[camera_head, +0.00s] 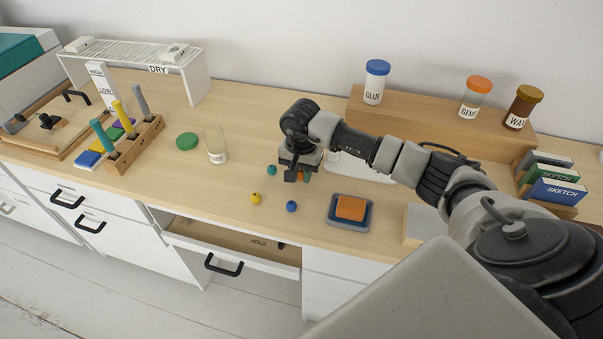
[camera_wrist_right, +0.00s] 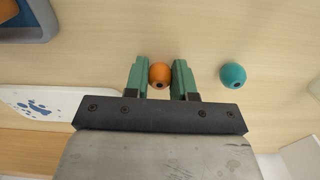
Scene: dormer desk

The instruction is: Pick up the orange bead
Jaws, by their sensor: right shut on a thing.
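The orange bead (camera_wrist_right: 160,75) is a small ball with a dark hole, held between the two green fingers of my right gripper (camera_wrist_right: 161,80) in the right wrist view. In the head view, my right gripper (camera_head: 297,177) points down at the desk and mostly hides the bead, of which a bit of orange shows. I cannot tell whether the bead still touches the desk. A teal bead (camera_wrist_right: 232,75) lies close beside the gripper, apart from it; it also shows in the head view (camera_head: 271,170). My left gripper is not in view.
A yellow bead (camera_head: 255,198) and a blue bead (camera_head: 291,206) lie nearer the front edge. A grey-blue tray (camera_head: 335,218) with an orange block is to the right. A clear jar (camera_head: 215,145) and green lid (camera_head: 187,141) stand left. A drawer (camera_head: 235,247) is open below.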

